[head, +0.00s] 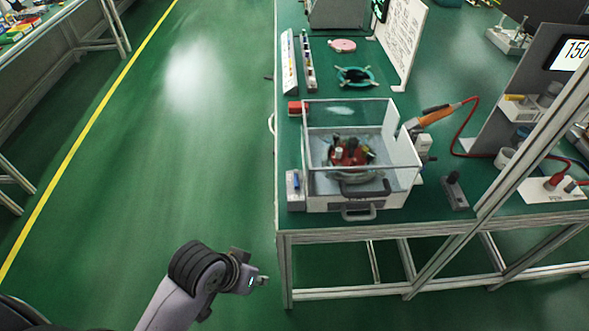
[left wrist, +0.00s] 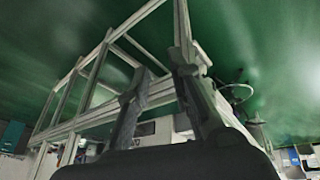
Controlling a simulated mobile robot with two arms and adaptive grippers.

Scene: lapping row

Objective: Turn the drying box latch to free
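The drying box (head: 318,187) stands near the front left corner of the green bench top. It has clear walls, a pale base and red and dark items inside. A grey loop handle (head: 358,214) sticks out at its front, with a dark bar above it. I cannot tell for sure which part is the latch or how it is turned. My left gripper (head: 260,277) is low in front of the bench's left corner, apart from the box. In the left wrist view its two fingers (left wrist: 160,82) stand apart with nothing seen between them. My right gripper is not in view.
The bench's metal frame (head: 340,294) is right of my left gripper; it also shows in the left wrist view (left wrist: 92,118). A blue-grey block (head: 294,188) sits left of the box, and an orange-handled tool (head: 432,116) with a red cable right. The green floor (head: 190,160) at left is clear.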

